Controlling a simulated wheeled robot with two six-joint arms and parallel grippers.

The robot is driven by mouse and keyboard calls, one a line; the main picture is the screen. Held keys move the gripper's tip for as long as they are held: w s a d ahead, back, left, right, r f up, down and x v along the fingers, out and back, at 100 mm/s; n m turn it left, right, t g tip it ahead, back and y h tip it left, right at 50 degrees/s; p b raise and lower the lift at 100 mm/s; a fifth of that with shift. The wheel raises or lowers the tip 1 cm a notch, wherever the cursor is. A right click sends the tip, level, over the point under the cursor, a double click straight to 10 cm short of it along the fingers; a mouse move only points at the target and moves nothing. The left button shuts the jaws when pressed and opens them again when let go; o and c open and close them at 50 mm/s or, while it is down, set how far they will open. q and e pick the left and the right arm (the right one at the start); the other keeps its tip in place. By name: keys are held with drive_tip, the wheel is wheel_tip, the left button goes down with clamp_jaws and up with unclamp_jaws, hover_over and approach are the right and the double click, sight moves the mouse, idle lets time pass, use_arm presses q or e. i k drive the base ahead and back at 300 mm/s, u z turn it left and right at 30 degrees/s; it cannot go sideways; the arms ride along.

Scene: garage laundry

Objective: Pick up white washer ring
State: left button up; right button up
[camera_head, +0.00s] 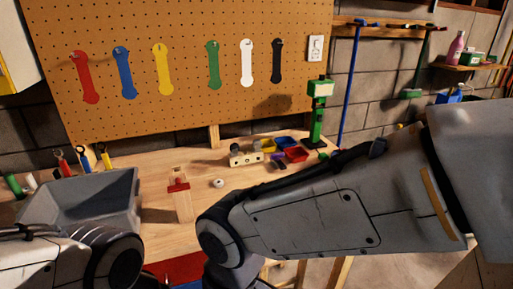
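A small white ring (217,183), which looks like the washer ring, lies on the wooden workbench (150,160) near the middle. It is right of a wooden block with a red band (181,196) and in front of a beige device with knobs (245,154). Nothing touches the ring. My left arm shows at the lower left and my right arm crosses the lower right, its elbow close in front of the ring in the picture. Neither gripper shows, so I cannot see their fingers.
A grey bin (88,196) stands on the left of the bench. Small coloured bins (291,149) and a green post (318,115) stand at the back right. Coloured wrenches hang on the pegboard (180,45). Bare bench surrounds the ring.

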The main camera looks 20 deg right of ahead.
sight(217, 183)
drive_tip(key=k, duration=0.55)
drive_tip(key=z, duration=1)
drive_tip(key=i, duration=1.7)
drive_tip(key=u, duration=1.05)
drive_tip(key=i, duration=0.35)
drive_tip(key=u, duration=0.35)
